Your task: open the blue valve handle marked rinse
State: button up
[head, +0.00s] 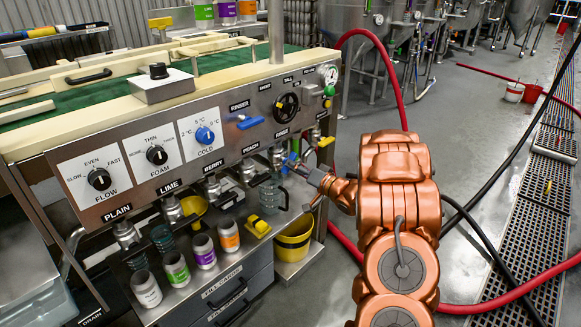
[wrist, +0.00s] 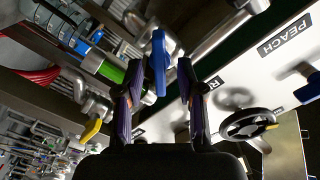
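The blue valve handle (wrist: 158,62) shows in the wrist view as a narrow upright bar on a metal valve, with gaps on both sides. My gripper (wrist: 158,75) is open, its two dark fingers to either side of the handle, apparently not touching it. A label partly hidden by the right finger shows only a letter like R. In the head view my gripper (head: 300,168) is at the right end of the tap row, at the blue handle (head: 291,159), which it partly covers.
A second blue handle (head: 250,122) sits higher on the panel, near the RINSER label. A black handwheel (head: 286,107) is above right. A yellow handle (head: 326,141) is close to my gripper's right. A yellow bucket (head: 293,240) stands below. Red hoses cross the floor.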

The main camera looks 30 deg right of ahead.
jog(key=shift+x, duration=1.2)
grip_shut()
